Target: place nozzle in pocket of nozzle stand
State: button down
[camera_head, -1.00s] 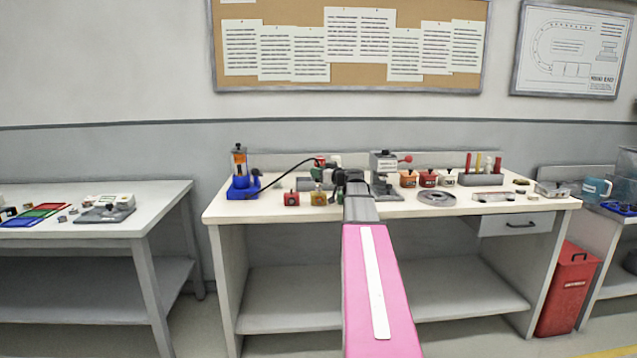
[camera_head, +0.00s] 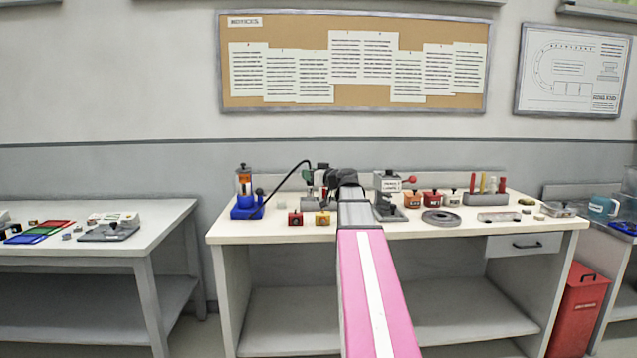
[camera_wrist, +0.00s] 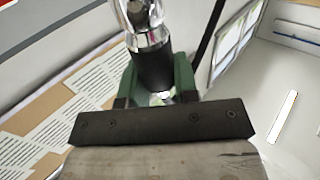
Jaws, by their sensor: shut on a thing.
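In the wrist view, my gripper (camera_wrist: 156,76) has its green fingers shut on the nozzle (camera_wrist: 153,66), which has a black body and a shiny chrome part beyond the fingers. In the head view my gripper (camera_head: 326,179) is over the back of the middle bench, left of the grey press-like device; the nozzle is too small there to make out. A black hose (camera_head: 284,178) arches from near the blue-based unit (camera_head: 245,211) with an orange cylinder towards my gripper. I cannot clearly identify the nozzle stand or its pocket; my arm hides part of the bench.
Right of my arm are the grey device (camera_head: 388,205), small labelled boxes, a grey disc (camera_head: 441,216) and a rack of coloured sticks (camera_head: 485,199).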

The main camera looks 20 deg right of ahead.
jog(key=w+a+f+m+t+h, duration=0.1)
jog(key=a+f+m+h, duration=0.1)
jog(key=a, duration=0.6)
jog(key=a+f+m+t+h, duration=0.1)
jog(key=a+f+m+h, duration=0.1)
jog(key=a+h, duration=0.4)
jog(key=shift+w+a+f+m+h, duration=0.35)
jog(key=shift+a+m, duration=0.55)
jog(key=shift+a, duration=0.65)
jog(key=shift+r, duration=0.1)
jog(key=d+n+y, duration=0.3)
jog(key=d+y, duration=0.1)
jog(key=d, duration=0.7)
jog(key=s+d+r+n+g+y, duration=0.2)
jog(key=s+d+r+y, duration=0.1)
jog(key=r, duration=0.3)
jog(key=shift+s+r+n+y, duration=0.35)
jog(key=shift+n+y, duration=0.05)
jog(key=shift+y, duration=0.45)
